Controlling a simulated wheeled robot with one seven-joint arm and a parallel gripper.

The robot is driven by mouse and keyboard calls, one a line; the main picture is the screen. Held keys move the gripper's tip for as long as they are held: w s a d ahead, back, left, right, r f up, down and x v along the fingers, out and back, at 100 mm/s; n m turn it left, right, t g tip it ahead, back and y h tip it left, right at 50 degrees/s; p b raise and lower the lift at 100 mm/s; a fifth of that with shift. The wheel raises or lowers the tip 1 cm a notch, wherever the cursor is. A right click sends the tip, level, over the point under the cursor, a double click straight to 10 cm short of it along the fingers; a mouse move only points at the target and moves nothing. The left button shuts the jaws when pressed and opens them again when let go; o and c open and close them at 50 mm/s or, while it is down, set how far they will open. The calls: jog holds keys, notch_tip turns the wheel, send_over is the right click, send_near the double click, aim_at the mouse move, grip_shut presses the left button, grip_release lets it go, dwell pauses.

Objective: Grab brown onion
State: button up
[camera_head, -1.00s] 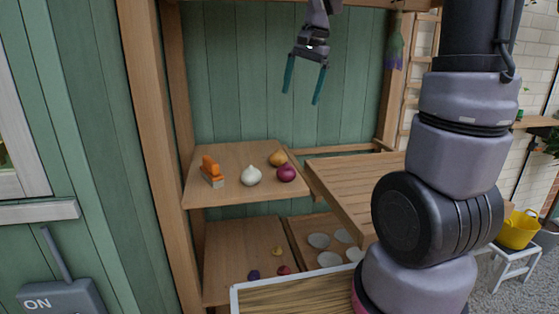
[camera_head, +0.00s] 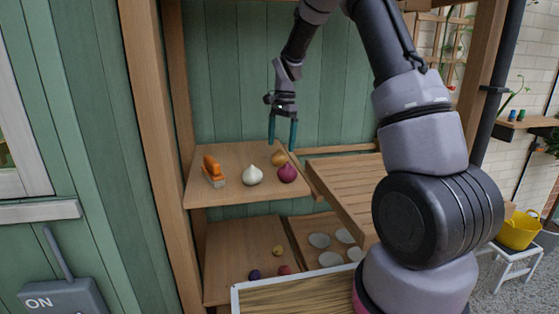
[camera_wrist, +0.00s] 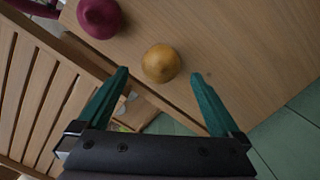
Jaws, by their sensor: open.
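The brown onion (camera_head: 279,158) rests on the upper wooden shelf (camera_head: 225,160), near its back right corner. In the wrist view the brown onion (camera_wrist: 161,63) is golden and round, just beyond the fingertips and roughly centred between them. My gripper (camera_head: 283,146) points down above the onion, with its green fingers apart and empty. In the wrist view my gripper (camera_wrist: 160,78) is also open, and neither finger visibly touches the onion.
A red onion (camera_head: 287,173) sits close in front of the brown onion, with a white onion (camera_head: 252,175) to its left. A slatted wooden surface (camera_head: 345,185) adjoins the shelf at right.

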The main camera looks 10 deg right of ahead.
aim_at(280, 155)
jog(key=f, duration=0.5)
jog(key=shift+a+f, duration=0.15)
jog(key=shift+a, duration=0.05)
jog(key=c, duration=1.4)
